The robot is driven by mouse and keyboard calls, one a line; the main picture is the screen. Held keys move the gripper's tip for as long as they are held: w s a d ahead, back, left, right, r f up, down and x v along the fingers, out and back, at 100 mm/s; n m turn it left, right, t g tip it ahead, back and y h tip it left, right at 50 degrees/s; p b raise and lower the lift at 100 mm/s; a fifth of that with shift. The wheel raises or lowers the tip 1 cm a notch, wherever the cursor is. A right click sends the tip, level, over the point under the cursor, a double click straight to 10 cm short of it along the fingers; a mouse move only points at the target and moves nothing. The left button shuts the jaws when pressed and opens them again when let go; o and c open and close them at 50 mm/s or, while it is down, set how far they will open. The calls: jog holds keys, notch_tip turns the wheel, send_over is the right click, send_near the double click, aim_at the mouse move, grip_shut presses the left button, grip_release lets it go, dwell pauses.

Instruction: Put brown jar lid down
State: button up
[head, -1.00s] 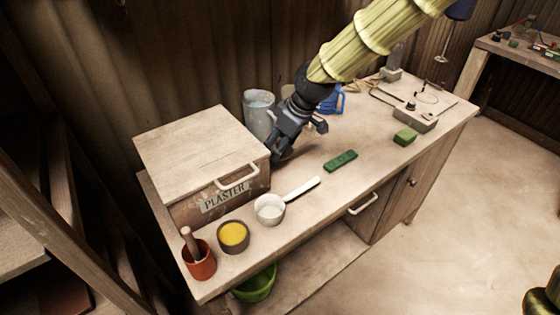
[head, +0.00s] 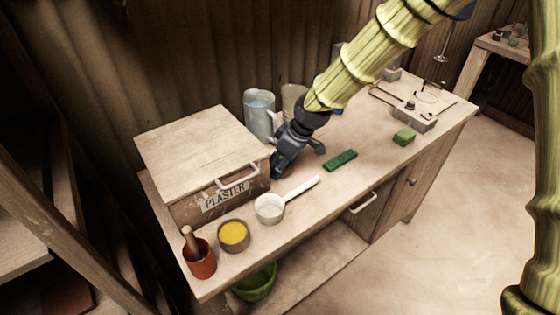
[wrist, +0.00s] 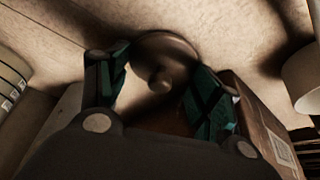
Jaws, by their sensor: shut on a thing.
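The brown jar lid (wrist: 166,46) is a round, dark brown disc with a knob, seen in the wrist view between my fingertips. My gripper (wrist: 160,82) is shut on it by the knob. In the head view my gripper (head: 280,170) points down, low over the bench beside the right end of the plaster box. The lid is hidden behind the fingers there. I cannot tell whether the lid touches the bench top (head: 310,215).
The plaster box (head: 235,192) stands left of my gripper, and a clear jug (head: 259,116) behind it. A white-handled cup (head: 269,208), a yellow-filled bowl (head: 233,236) and a red pot (head: 200,262) stand in front. A dark green block (head: 340,160) lies to the right.

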jog(key=o, duration=0.7)
jog(key=shift+f, duration=0.15)
jog(key=shift+o, duration=0.2)
jog(key=v, duration=1.2)
jog(key=shift+b, duration=0.45)
jog(key=shift+a, duration=0.1)
